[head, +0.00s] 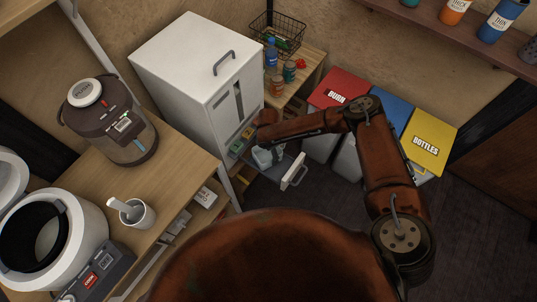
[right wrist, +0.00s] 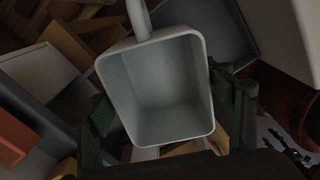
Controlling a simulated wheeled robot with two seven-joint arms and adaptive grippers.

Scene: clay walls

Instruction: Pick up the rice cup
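The rice cup appears to be a pale grey, square-mouthed cup (right wrist: 160,92) with a handle, filling the middle of the right wrist view with its empty inside facing the camera. My right gripper (right wrist: 165,118) has one dark green finger on each side of it, very close to its walls. I cannot tell whether the fingers press on it. In the head view the pale cup (head: 262,158) shows small at my right gripper (head: 268,148), by the open drawer under the white cabinet. My left gripper is not in view.
A white cabinet (head: 190,75) stands beside the drawer (head: 293,172). Red, blue and yellow-lidded bins (head: 425,140) are to the right. The left counter holds a water boiler (head: 110,125), an open rice cooker (head: 45,240) and a white mug with a utensil (head: 140,218).

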